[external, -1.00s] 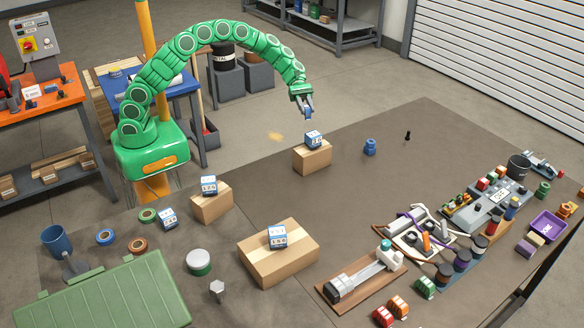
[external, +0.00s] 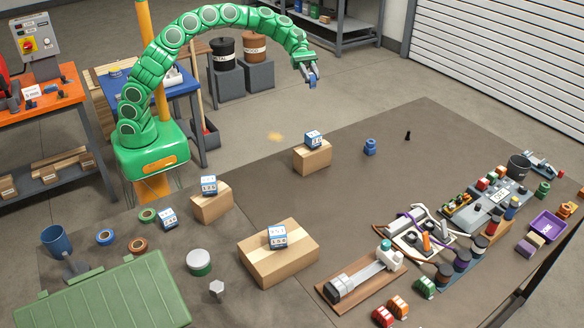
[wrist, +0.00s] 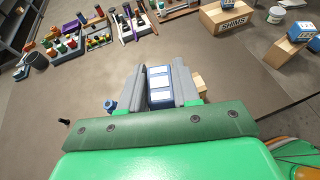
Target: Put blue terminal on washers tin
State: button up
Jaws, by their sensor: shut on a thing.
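My gripper (external: 313,78) hangs in the air beyond the far edge of the table, above and behind a small carton. Its fingers are shut on the blue terminal (wrist: 160,86), a blue block with white panels seen between them in the wrist view. In the external view only a bit of blue shows at the fingertips. A round tin with a pale lid and green side (external: 198,262) stands on the near left of the table, far from my gripper. It also shows in the wrist view (wrist: 276,14). I cannot read a label on it, so I cannot confirm it is the washers tin.
Blue-and-white blocks sit on the small carton (external: 312,158), a left carton (external: 211,207) and the large SHIMS carton (external: 290,262). A blue fitting (external: 370,147) stands right of the small carton. Pump parts crowd the right. A green case (external: 105,295) lies near left.

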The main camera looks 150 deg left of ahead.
jog(key=w+d+n+y, duration=0.2)
jog(key=w+d, duration=0.1)
jog(key=w, duration=0.7)
jog(key=w+d+n+y, duration=0.2)
jog(key=w+d, duration=0.2)
jog(key=w, duration=0.6)
jog(key=w+d+n+y, duration=0.35)
jog(key=w+d, duration=0.75)
jog(key=d, duration=0.5)
jog(key=d+f+n+g+y, duration=0.2)
jog(key=d+n+y, duration=0.15)
jog(key=d, duration=1.95)
jog(key=s+d+r+g+y, duration=0.1)
jog(key=s+d, duration=0.5)
jog(key=d, duration=0.3)
jog(key=s+d+r+g+y, duration=0.1)
jog(key=s+d, duration=0.5)
jog(key=d, duration=0.3)
send_over(198, 258)
jog(key=shift+n, duration=0.4)
jog(key=shift+s+f, duration=0.15)
jog(key=shift+f, duration=5)
jog(key=shift+s+f, duration=0.15)
jog(key=shift+f, duration=4.95)
jog(key=shift+w+f, duration=0.3)
jog(key=shift+f, duration=1.6)
